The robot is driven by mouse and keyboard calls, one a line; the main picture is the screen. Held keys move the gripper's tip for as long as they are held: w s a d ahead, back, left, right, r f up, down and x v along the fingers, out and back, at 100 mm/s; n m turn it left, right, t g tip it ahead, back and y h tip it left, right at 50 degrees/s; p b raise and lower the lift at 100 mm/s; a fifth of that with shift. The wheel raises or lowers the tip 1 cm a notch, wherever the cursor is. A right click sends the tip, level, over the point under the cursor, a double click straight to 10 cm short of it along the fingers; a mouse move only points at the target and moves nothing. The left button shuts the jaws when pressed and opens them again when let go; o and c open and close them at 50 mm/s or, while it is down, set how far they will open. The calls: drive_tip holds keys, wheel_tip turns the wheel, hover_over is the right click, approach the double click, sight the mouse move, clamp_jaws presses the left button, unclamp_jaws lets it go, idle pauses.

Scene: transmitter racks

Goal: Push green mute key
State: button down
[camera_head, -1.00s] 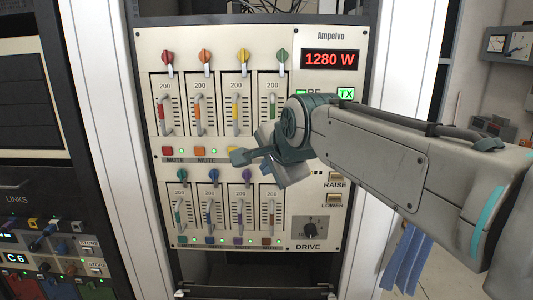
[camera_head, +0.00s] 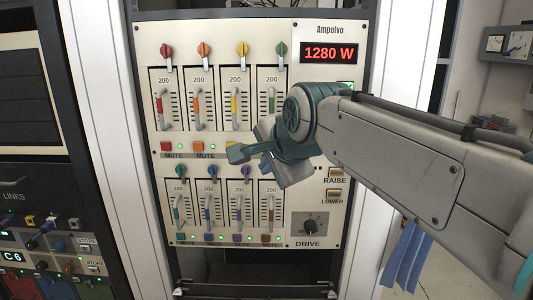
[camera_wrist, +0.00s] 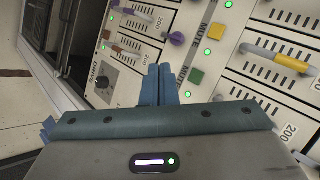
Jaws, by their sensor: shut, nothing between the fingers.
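The green mute key (camera_wrist: 195,76) is a small square button on the cream transmitter panel (camera_head: 318,195), beside a yellow key (camera_wrist: 217,30) in the wrist view. My gripper (camera_wrist: 161,70) is shut and empty, with its two blue-teal fingers side by side. In the wrist view the fingertips are just left of the green key, over the panel; whether they touch it cannot be told. In the head view my wrist and gripper cover the area below the green fader (camera_head: 272,101), so the green key is hidden there.
Red (camera_head: 166,147) and orange (camera_head: 198,147) mute keys are left of my gripper. Faders and coloured knobs stick out above and below the key row. The drive dial (camera_head: 310,224) and raise/lower buttons are lower right. A red display (camera_head: 330,53) reads 1280 W.

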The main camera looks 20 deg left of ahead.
drive_tip(key=shift+s, duration=0.75)
drive_tip(key=shift+w, duration=0.1)
drive_tip(key=w+a+p, duration=0.2)
drive_tip(key=w+p, duration=0.1)
drive_tip(key=w, duration=0.5)
drive_tip(key=shift+w, duration=0.25)
drive_tip(key=shift+w, duration=0.15)
idle(1.5)
drive_tip(key=shift+w, duration=0.15)
drive_tip(key=shift+w+d+r+p, duration=0.1)
drive_tip(key=shift+w+r+p, duration=0.25)
drive_tip(key=shift+r+p, duration=0.05)
idle(1.4)
drive_tip(key=shift+f, duration=0.1)
drive_tip(key=shift+s+f+b, duration=0.15)
drive_tip(key=shift+f+b, duration=0.2)
drive_tip(key=shift+f, duration=0.05)
